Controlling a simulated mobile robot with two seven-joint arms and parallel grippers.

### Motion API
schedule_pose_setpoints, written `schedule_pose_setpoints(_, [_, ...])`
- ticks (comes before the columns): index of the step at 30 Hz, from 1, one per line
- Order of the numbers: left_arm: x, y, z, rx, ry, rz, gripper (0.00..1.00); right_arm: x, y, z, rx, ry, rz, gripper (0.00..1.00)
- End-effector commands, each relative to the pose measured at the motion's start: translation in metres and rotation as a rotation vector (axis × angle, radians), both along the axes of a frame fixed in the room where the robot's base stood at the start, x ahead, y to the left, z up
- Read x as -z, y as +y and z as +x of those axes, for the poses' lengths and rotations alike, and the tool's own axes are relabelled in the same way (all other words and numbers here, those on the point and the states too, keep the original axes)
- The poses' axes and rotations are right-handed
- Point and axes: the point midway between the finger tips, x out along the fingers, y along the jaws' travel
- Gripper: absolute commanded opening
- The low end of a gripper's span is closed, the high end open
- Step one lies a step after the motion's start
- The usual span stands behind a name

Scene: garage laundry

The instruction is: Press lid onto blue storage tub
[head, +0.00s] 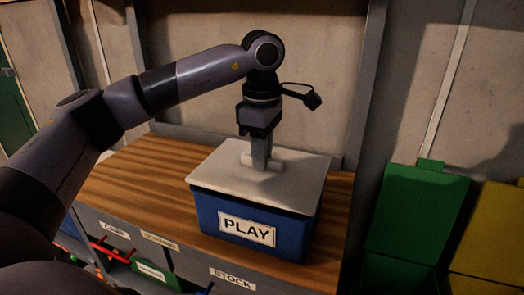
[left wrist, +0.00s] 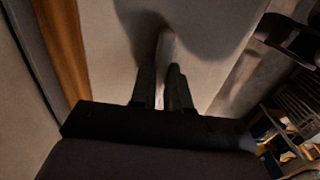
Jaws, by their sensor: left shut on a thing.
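The blue storage tub (head: 225,212) with a "PLAY" label stands on the wooden worktop. The pale lid (head: 225,172) lies over the tub's top and looks roughly level; whether its rim is fully seated I cannot tell. My left gripper (head: 260,163) points straight down at the lid's middle and is shut on the lid's handle (head: 277,165). In the left wrist view, the two fingers of my left gripper (left wrist: 163,95) close around the pale handle, with the lid (left wrist: 105,60) filling the picture behind them. My right gripper is not in view.
The wooden worktop (head: 140,185) has free room left of the tub. Below its front edge are shelf labels, including "STOCK" (head: 232,278), and bins with coloured items. Green (head: 415,215) and yellow (head: 495,235) bins stand at the right. A wall is behind the worktop.

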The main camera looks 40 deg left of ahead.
Motion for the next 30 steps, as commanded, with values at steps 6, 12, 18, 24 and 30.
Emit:
schedule_pose_setpoints(6, [-0.0004,0.0002,0.0001,0.000,-0.001,0.000,0.00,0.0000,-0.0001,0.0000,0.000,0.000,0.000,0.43])
schedule_pose_setpoints(12, [0.0007,0.0002,0.0001,0.000,-0.001,0.000,0.00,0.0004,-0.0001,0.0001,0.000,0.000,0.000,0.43])
schedule_pose_setpoints(18, [0.0043,0.0002,0.0000,0.000,-0.001,0.000,0.00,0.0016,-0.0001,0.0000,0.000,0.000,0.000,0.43])
schedule_pose_setpoints(24, [0.0055,0.0003,0.0002,0.000,-0.001,0.000,0.00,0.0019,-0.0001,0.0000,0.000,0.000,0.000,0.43])
schedule_pose_setpoints(30, [0.0055,0.0003,0.0002,0.000,-0.001,0.000,0.00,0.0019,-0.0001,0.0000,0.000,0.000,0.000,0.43])
